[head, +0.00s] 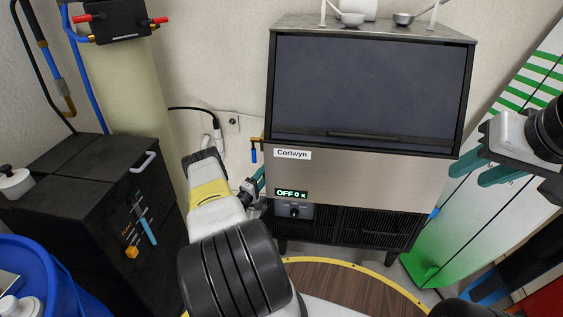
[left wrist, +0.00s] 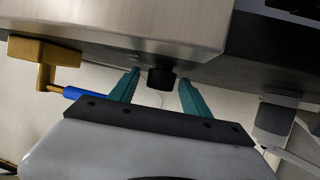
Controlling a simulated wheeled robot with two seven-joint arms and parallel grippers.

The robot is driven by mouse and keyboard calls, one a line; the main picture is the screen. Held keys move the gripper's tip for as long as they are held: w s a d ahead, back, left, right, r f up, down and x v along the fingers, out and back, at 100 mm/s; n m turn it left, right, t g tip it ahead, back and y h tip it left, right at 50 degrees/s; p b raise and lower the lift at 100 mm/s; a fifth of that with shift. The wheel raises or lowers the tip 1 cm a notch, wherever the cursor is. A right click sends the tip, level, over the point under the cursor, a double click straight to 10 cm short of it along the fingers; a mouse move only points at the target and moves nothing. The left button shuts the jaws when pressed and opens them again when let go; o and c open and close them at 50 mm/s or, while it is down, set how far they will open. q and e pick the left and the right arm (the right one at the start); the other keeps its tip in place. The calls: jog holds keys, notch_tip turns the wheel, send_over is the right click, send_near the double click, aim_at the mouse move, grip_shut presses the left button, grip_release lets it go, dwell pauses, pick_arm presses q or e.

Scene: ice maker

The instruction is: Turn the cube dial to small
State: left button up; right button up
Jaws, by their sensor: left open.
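The ice maker (head: 360,165) stands against the wall in the head view, its display reading "OFF 0 x". Its small black dial (head: 294,212) is on the control panel below the display. My left gripper (head: 256,182) is just left of that panel, partly hidden by its own wrist. In the left wrist view my left gripper (left wrist: 159,77) is open, with a black knob (left wrist: 161,79) that looks like the dial between its fingertips; contact cannot be told. The dial's setting is too small to read. My right gripper (head: 476,174) is open and empty, right of the machine.
A brass valve with a blue handle (head: 253,155) sits close to my left gripper, beside the machine. A black cabinet (head: 90,190) and blue barrel (head: 40,270) stand at the left. Green and white boards (head: 520,110) lean at the right. Scoops (head: 348,19) lie on top.

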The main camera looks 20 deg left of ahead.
pick_arm(q)
grip_shut()
jog(key=shift+g, duration=0.3)
jog(key=n+g, duration=0.1)
jog(key=g, duration=0.2)
jog(key=shift+r+n+y, duration=0.1)
jog(key=shift+n+y, duration=0.2)
jog(key=shift+n+g, duration=0.7)
jog(key=shift+g, duration=1.7)
